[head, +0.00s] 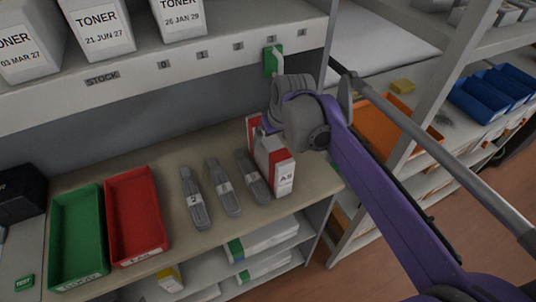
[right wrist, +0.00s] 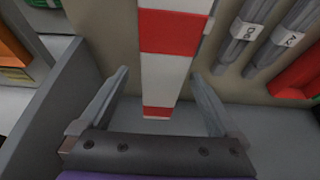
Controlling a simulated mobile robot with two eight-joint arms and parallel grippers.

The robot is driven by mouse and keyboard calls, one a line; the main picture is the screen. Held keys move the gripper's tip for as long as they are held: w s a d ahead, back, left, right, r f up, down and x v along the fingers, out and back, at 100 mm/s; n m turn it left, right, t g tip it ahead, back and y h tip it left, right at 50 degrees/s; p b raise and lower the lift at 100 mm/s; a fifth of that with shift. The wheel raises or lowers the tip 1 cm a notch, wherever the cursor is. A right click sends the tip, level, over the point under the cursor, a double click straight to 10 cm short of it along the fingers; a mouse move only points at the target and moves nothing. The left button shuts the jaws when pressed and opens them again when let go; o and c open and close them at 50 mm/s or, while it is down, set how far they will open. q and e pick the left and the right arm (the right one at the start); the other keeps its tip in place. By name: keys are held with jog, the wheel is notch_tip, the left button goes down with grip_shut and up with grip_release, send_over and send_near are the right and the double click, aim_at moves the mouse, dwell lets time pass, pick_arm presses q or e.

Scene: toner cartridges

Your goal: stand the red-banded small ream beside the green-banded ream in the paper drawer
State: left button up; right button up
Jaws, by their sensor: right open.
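The red-banded small ream (head: 272,163), white with red bands and marked A5, stands upright on the bench top below the stock shelf. My right gripper (head: 266,128) is at its upper end in the head view, its fingers mostly hidden by my wrist. In the right wrist view the open fingers (right wrist: 160,75) lie on either side of the red-and-white ream (right wrist: 168,78), with gaps between. White packs with green bands (head: 262,240) lie on the shelf below the bench; which is the green-banded ream I cannot tell. No paper drawer is clearly recognisable. My left gripper is out of view.
Several grey tagged tools (head: 222,188) lie left of the ream, then a red tray (head: 158,213) and a green tray (head: 95,240). The stock shelf (head: 150,80) with toner boxes overhangs the back. A grey upright panel (right wrist: 55,110) stands close beside the gripper.

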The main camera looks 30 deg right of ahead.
jog(key=shift+w+f, duration=0.15)
jog(key=shift+f, duration=0.35)
jog(key=x, duration=0.4)
jog(key=shift+w+f, duration=0.25)
jog(key=shift+w, duration=0.05)
grip_shut()
